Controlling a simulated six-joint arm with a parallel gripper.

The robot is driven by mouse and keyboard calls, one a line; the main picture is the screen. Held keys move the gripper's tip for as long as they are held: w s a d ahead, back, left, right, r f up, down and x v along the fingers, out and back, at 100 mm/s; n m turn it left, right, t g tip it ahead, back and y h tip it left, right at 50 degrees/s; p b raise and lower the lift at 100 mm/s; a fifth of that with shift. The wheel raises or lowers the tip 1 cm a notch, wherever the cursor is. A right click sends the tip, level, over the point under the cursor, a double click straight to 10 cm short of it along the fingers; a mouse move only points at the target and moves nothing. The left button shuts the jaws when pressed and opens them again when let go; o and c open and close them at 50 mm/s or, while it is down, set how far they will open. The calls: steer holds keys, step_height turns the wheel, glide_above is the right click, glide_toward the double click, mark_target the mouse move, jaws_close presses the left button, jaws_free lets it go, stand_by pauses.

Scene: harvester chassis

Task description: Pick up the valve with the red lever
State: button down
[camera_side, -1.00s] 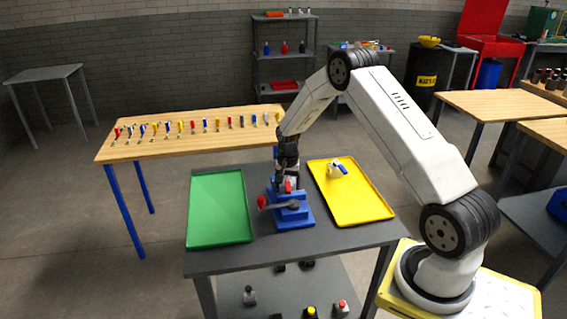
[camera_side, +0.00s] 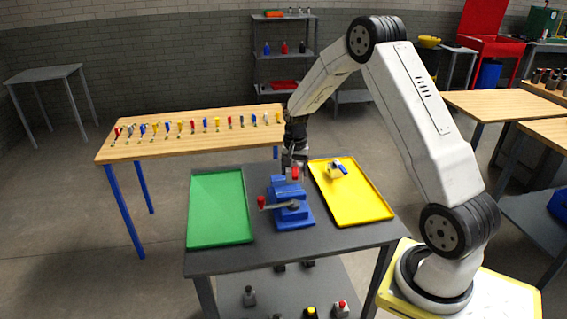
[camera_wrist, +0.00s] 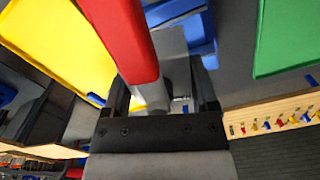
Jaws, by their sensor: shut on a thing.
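The valve with the red lever (camera_side: 294,173) is held between the fingers of my gripper (camera_side: 294,162), above the blue vise (camera_side: 291,207). In the wrist view its red lever (camera_wrist: 122,38) runs up from between the fingers, with the pale metal body (camera_wrist: 155,95) behind it. My gripper (camera_wrist: 165,100) is shut on the body, which the fingers partly hide. The vise has a grey handle with a red knob (camera_side: 262,202). Its jaws show as blue in the wrist view (camera_wrist: 200,32).
A green tray (camera_side: 219,220) lies left of the vise. A yellow tray (camera_side: 352,205), right of it, holds a valve with a blue lever (camera_side: 338,168). A wooden table (camera_side: 160,150) behind carries a row of several coloured-lever valves.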

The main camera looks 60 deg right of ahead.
steer(key=s+a+r, duration=0.4)
steer(key=s+r, duration=0.1)
steer(key=s, duration=0.4)
steer(key=shift+s+r, duration=0.3)
steer(key=shift+r, duration=0.05)
steer(key=shift+w, duration=0.1)
stand_by(0.4)
